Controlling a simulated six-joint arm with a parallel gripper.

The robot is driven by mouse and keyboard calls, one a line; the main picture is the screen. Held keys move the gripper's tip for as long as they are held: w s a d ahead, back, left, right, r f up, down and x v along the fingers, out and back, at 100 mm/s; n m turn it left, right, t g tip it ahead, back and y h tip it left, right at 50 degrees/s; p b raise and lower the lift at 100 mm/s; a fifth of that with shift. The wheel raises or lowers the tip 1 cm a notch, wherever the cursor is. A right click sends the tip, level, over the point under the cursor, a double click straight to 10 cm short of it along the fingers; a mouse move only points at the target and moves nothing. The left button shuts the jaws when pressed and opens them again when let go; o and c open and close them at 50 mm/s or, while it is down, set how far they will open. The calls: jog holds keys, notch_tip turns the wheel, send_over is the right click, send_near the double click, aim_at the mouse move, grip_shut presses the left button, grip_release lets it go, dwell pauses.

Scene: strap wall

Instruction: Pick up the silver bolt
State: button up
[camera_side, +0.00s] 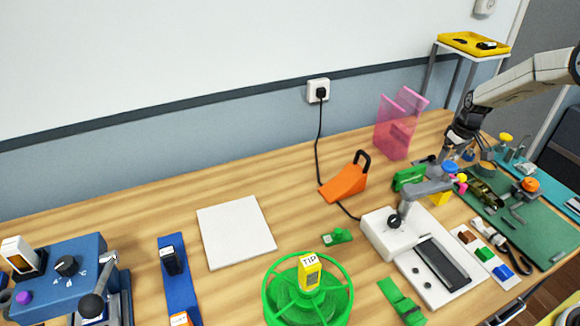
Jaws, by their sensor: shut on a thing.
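My gripper (447,152) is at the right, low over the back right part of the wooden table, among small parts near the green mat's left edge. It is small and partly lost among dark things in this view. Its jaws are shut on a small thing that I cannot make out. I cannot pick out the silver bolt with certainty; it may be hidden by the jaws or by the clutter around them.
A green cutting mat (545,240) with tools lies right of my gripper. Pink clear panels (397,125) stand behind left. A white device (378,236) with a grey arm and an orange wedge (343,186) stand nearer. A white square plate (236,232) lies left, with bare table around it.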

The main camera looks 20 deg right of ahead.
jog(key=s+a+r, duration=0.4)
jog(key=s+r, duration=0.2)
jog(key=s, duration=0.4)
jog(key=shift+s+r, duration=0.3)
jog(key=shift+r, duration=0.05)
dwell(0.5)
